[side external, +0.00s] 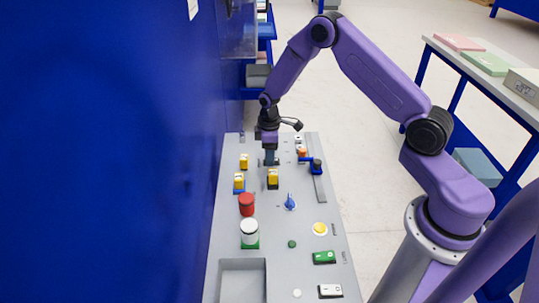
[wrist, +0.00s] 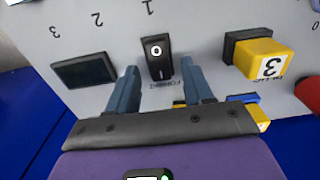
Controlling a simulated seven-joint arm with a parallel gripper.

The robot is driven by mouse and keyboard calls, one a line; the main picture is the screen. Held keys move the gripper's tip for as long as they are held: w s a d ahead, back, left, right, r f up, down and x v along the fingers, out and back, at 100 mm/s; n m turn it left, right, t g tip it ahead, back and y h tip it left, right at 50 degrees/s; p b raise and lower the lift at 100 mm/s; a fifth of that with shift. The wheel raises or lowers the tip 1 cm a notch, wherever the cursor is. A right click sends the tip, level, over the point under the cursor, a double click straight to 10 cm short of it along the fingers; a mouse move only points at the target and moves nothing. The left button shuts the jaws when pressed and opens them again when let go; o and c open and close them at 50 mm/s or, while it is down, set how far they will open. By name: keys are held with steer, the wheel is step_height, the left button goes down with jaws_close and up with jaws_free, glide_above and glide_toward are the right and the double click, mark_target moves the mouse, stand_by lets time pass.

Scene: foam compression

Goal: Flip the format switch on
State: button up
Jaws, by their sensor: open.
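The format switch (wrist: 158,58) is a black rocker on the grey panel in the wrist view, with a white 0 at its upper end and a bar mark at its lower end. A FORMAT label, upside down in this view, is just below it. My gripper (wrist: 163,82) is open, with one blue-grey finger on each side of the switch's lower part and a gap between. I cannot tell how far the fingertips are from the panel. In the side view my gripper (side external: 270,158) points down over the panel's far part; the switch cannot be made out there.
A yellow block marked 3 (wrist: 262,58) stands right of the switch, and a dark rectangle (wrist: 83,72) lies left. The panel (side external: 225,215) also carries a red cylinder (side external: 246,204), a white cylinder (side external: 249,232), a blue knob (side external: 290,202) and a slider (side external: 317,168). A blue wall (side external: 110,150) stands left.

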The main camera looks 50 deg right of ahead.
steer(key=shift+f, duration=0.4)
jaws_close()
steer(key=shift+w+a+g+h, duration=0.1)
steer(key=shift+w+g+h, duration=0.05)
steer(key=shift+g+h, duration=0.25)
jaws_free()
step_height(320, 180, up, 17)
steer(key=w+a, duration=0.1)
steer(key=shift+w+a+r, duration=0.15)
steer(key=shift+a, duration=0.05)
stand_by(0.4)
